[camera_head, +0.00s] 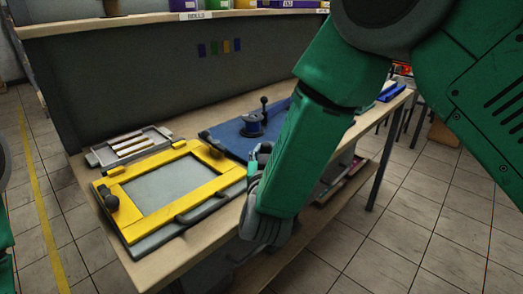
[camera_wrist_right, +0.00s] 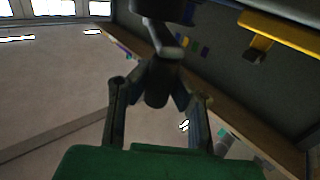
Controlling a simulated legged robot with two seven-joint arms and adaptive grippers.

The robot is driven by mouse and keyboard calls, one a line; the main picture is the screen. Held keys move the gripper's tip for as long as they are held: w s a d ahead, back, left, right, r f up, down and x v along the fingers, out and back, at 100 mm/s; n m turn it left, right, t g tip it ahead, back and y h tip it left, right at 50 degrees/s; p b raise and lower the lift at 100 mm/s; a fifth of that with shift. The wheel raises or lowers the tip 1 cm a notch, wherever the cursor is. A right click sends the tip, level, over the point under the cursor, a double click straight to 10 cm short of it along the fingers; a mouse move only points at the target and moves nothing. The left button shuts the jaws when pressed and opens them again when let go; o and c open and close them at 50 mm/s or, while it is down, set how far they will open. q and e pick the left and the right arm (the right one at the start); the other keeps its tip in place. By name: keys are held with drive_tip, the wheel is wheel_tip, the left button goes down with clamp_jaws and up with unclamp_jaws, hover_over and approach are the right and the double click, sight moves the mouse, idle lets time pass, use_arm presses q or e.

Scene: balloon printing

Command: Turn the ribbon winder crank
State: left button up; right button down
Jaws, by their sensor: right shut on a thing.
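The ribbon winder shows in the right wrist view as a dark body (camera_wrist_right: 163,10) at the top, with a short grey crank arm (camera_wrist_right: 168,45) and a dark round crank handle (camera_wrist_right: 156,88). My right gripper (camera_wrist_right: 158,100) has its two fingers closed around this handle. In the head view my right gripper (camera_head: 259,160) is beside the right edge of the yellow frame, and my green forearm hides part of the bench behind it. I cannot make out the gripped handle there. Only part of my left arm shows at the left edge; its gripper is out of view.
The yellow printing frame (camera_head: 116,174) lies on the wooden bench (camera_head: 172,270). A tray with rods (camera_head: 128,146) is behind it. A blue board (camera_head: 228,137) carries a dark round device with an upright knob (camera_head: 253,123). A grey panel with a shelf (camera_head: 150,75) stands behind. Tiled floor is free at right.

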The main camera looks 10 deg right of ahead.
drive_tip(key=shift+w+a+f, duration=0.15)
drive_tip(key=shift+a+f, duration=0.1)
drive_tip(key=shift+a, duration=0.5)
drive_tip(key=shift+d, duration=0.15)
drive_tip(key=c, duration=1.6)
unclamp_jaws()
drive_tip(key=shift+o, duration=1.2)
drive_tip(key=shift+d+r, duration=0.1)
drive_tip(key=shift+r, duration=0.1)
drive_tip(key=shift+a, duration=0.2)
drive_tip(key=v, duration=1.2)
